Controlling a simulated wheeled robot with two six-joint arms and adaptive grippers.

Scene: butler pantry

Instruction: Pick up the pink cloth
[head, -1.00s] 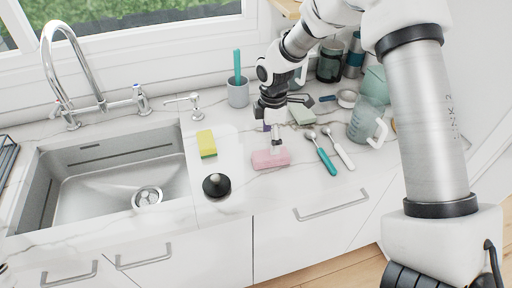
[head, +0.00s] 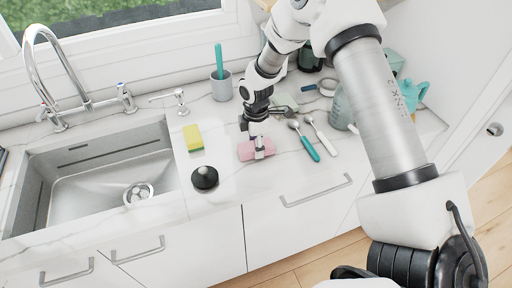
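The pink cloth (head: 246,152) is a small folded block on the white marble counter, right of the sink. My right gripper (head: 259,148) points down at it from above. One light fingertip overlaps the cloth's middle in the picture. The gripper's other finger is hidden, so I cannot tell whether the fingers are closed on the cloth. The cloth appears to lie on the counter. My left gripper is out of view.
A yellow-green sponge (head: 193,138) and a black round stopper (head: 204,177) lie left of the cloth. A teal-handled spoon (head: 309,147) and a white-handled one (head: 324,140) lie to its right. A grey cup (head: 221,87) stands behind. The sink (head: 75,196) is at left.

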